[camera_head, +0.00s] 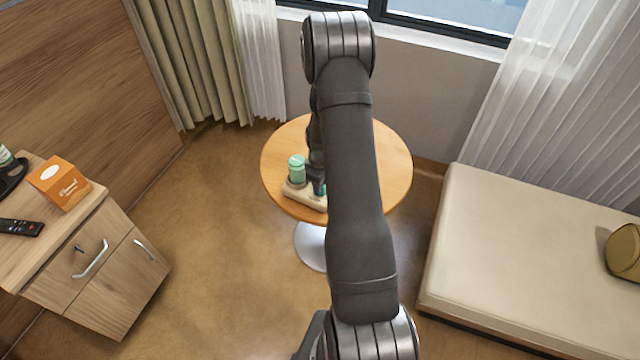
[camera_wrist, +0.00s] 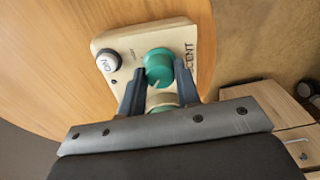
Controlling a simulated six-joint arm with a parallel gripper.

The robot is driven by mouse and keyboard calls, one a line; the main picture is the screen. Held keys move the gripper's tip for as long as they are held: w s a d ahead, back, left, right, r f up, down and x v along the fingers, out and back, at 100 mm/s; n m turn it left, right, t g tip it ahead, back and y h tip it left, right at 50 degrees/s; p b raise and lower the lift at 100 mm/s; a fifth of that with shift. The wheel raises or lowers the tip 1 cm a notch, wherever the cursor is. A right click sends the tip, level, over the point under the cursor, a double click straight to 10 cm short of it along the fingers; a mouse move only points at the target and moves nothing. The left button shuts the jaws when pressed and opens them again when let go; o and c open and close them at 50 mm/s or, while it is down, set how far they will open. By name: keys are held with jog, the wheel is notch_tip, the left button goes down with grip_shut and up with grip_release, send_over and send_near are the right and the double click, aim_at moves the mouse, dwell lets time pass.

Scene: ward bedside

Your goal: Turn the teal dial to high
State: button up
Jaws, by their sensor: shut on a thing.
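A cream control base (camera_wrist: 125,42) with dark lettering ending in "CENT" carries the round teal dial (camera_wrist: 158,62). My gripper (camera_wrist: 159,70) has one dark finger on each side of the dial and is shut on it. A pale pointer line on the dial faces the near side, slightly left in the wrist view. A small dark mark lies on the base beyond the dial, too small to read. In the head view the base (camera_head: 293,193) sits on the round table, and my arm hides most of the dial.
A grey "ON" button (camera_wrist: 108,62) is beside the dial. A green cylinder (camera_head: 296,170) stands on the base. The round wooden table (camera_head: 395,160) is otherwise clear where visible. A bedside cabinet (camera_head: 100,255) is at left, a padded bench (camera_head: 520,250) at right.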

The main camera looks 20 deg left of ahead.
jog(key=m, duration=0.5)
jog(key=shift+m, duration=0.3)
jog(key=m, duration=0.5)
jog(key=shift+m, duration=0.4)
jog(key=o, duration=1)
jog(key=shift+r, duration=0.1)
notch_tip(320, 180, up, 17)
jog(key=shift+r, duration=0.1)
